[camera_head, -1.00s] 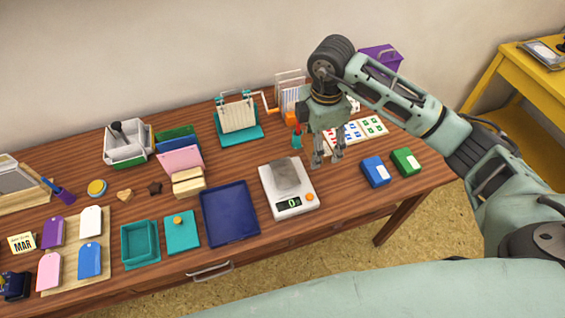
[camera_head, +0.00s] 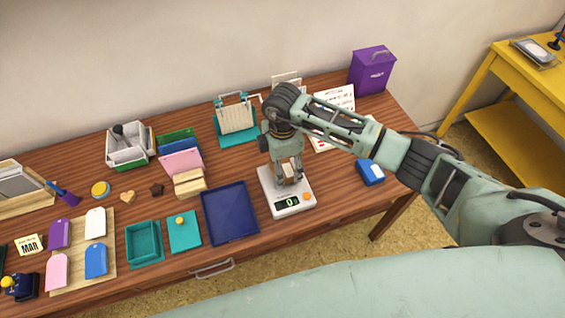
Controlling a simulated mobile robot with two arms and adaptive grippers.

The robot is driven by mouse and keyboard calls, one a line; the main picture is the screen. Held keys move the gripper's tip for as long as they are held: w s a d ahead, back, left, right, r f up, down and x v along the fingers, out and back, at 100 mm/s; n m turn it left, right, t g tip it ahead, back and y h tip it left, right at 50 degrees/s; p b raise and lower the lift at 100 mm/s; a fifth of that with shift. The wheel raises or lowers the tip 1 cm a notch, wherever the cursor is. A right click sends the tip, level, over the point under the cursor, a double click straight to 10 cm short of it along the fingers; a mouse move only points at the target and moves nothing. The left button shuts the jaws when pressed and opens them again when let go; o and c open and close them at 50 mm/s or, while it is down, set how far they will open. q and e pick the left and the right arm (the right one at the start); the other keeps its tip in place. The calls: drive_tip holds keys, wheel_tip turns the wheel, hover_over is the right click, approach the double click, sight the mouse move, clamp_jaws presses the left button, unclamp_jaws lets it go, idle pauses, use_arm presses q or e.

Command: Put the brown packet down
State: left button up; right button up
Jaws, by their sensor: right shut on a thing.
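My right gripper (camera_head: 289,179) points down over the white scale (camera_head: 304,208) and is shut on a small brown packet (camera_head: 289,171). The packet shows only in part between the fingers. It is at the scale's pan, but I cannot tell whether it touches it. The scale has a green-digit display and an orange button at its front. My left gripper is not in view.
A dark blue tray (camera_head: 229,236) lies left of the scale, and a blue inkpad (camera_head: 371,172) lies to its right. A teal stand (camera_head: 237,136) is behind. A purple box (camera_head: 372,71) stands at the back right. My right arm hides part of the table's right side.

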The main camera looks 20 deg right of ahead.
drive_tip(key=shift+f, duration=0.15)
drive_tip(key=o, duration=1.3)
drive_tip(key=shift+r, duration=0.35)
wheel_tip(320, 180, up, 12)
drive_tip(key=b, duration=0.3)
drive_tip(key=shift+f, duration=0.15)
